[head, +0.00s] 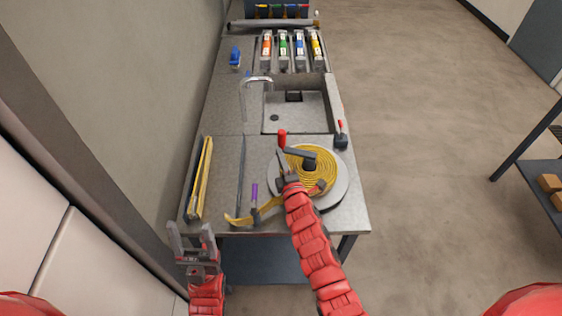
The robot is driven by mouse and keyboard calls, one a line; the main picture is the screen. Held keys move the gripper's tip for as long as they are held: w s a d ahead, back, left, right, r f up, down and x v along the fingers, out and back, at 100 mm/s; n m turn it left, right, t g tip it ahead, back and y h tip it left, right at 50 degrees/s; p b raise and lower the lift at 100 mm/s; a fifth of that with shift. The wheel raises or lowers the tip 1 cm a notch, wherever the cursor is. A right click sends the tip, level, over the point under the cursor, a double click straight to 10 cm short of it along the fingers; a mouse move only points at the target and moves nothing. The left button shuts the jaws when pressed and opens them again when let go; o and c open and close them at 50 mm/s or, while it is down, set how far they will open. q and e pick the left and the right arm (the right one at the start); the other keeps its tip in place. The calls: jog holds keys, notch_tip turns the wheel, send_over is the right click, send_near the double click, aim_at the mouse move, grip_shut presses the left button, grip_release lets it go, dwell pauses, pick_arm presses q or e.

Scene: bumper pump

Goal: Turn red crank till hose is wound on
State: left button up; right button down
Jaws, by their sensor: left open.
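The hose reel (341,190) is a round grey disc on the near end of the counter. The yellow hose (325,170) lies in coils on it, and a loose length (240,219) runs out to the near left. The red crank handle (282,138) stands upright at the left end of a dark crank arm (298,152) above the coils. My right gripper (282,163) is over the reel's left side, just in front of the red handle; its small fingers do not show whether they are closed. My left gripper (190,234) is open and empty, off the counter's near left corner.
A purple-handled tool (254,192) stands by the loose hose. A yellow and black long item (201,178) lies along the left edge. Beyond the reel are a sink (290,122), a small red-handled lever (340,134), a blue object (235,56) and several coloured dispensers (283,48). A shelf (540,170) stands at right.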

aim_at(282, 145)
jog(key=shift+w+a+f+m+t+h+b, duration=0.15)
jog(key=shift+w+m+h+b, duration=0.3)
jog(key=shift+b, duration=1.35)
jog(key=shift+w+f+m+t+h+b, duration=0.1)
jog(key=shift+f+m+h+b, duration=0.4)
jog(key=shift+b, duration=1.35)
jog(key=shift+w+a+r+m+t+h+b, duration=0.25)
jog(key=shift+h+b, duration=0.5)
jog(key=shift+b, duration=1.05)
jog(key=w+h+b, duration=0.1)
jog(key=b, duration=0.1)
jog(key=w+d+m+h+b, duration=0.1)
jog(key=b, duration=0.2)
jog(key=w+b, duration=0.1)
jog(key=b, duration=0.1)
jog(key=shift+w+d+r+m+h+b, duration=0.2)
jog(key=shift+w+r+m+h+b, duration=0.1)
jog(key=shift+h+b, duration=0.1)
jog(key=shift+w+d+b, duration=0.35)
jog(key=shift+w+b, duration=0.15)
jog(key=shift+w, duration=0.15)
jog(key=shift+w+g+h+b, duration=0.3)
jog(key=w+d+m+g+h+b, duration=0.1)
jog(key=w+d+m+h+b, duration=0.2)
jog(key=d+h, duration=0.1)
jog(key=shift+w+d, duration=0.3)
jog(key=shift+d, duration=0.25)
jog(key=shift+d+r, duration=0.1)
